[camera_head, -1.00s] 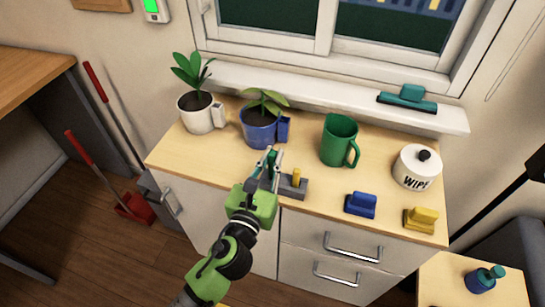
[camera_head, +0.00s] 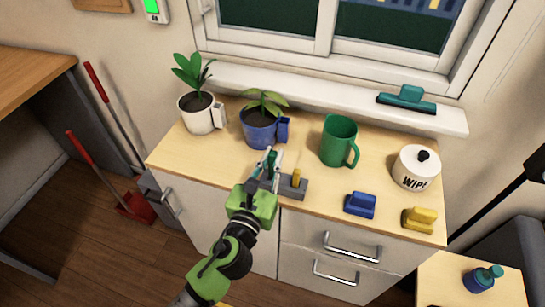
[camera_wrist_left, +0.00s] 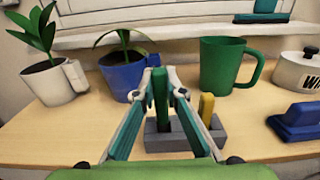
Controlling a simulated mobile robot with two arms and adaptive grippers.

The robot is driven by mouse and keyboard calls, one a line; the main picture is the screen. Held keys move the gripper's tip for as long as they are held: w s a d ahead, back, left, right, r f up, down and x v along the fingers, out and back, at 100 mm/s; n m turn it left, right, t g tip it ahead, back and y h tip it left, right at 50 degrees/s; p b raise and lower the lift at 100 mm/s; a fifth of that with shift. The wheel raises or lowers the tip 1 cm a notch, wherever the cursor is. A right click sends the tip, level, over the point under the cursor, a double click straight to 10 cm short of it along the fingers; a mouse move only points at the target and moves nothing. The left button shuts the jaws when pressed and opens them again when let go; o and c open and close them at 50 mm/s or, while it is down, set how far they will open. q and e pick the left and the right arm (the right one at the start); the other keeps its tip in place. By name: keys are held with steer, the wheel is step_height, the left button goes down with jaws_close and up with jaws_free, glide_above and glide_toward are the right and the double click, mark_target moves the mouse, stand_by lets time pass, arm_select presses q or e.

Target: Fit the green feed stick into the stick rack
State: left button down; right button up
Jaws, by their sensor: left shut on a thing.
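The green feed stick (camera_wrist_left: 160,90) stands upright between the fingers of my left gripper (camera_wrist_left: 159,80), which is shut on it. In the head view the left gripper (camera_head: 270,160) is over the left part of the grey stick rack (camera_head: 293,189). In the left wrist view the rack (camera_wrist_left: 165,142) is right below the stick. The stick's lower end meets the rack's left part, but I cannot tell how deep it sits. A yellow stick (camera_head: 296,177) stands upright in the rack's right part. My right gripper is not in view.
A blue pot with a plant (camera_head: 260,129) and a white pot with a plant (camera_head: 201,113) stand behind and left. A green mug (camera_head: 338,141) and a white WIPE canister (camera_head: 416,168) stand right. Blue (camera_head: 360,204) and yellow (camera_head: 420,220) handled blocks lie at the front right.

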mark_target(271, 172)
arm_select(q)
steer(key=shift+f+b, duration=1.65)
steer(key=shift+f, duration=0.4)
steer(key=c, duration=2)
jaws_free()
steer(key=shift+s+a, duration=0.1)
steer(key=shift+s, duration=0.2)
steer(key=v, duration=1.1)
steer(key=shift+s, duration=0.2)
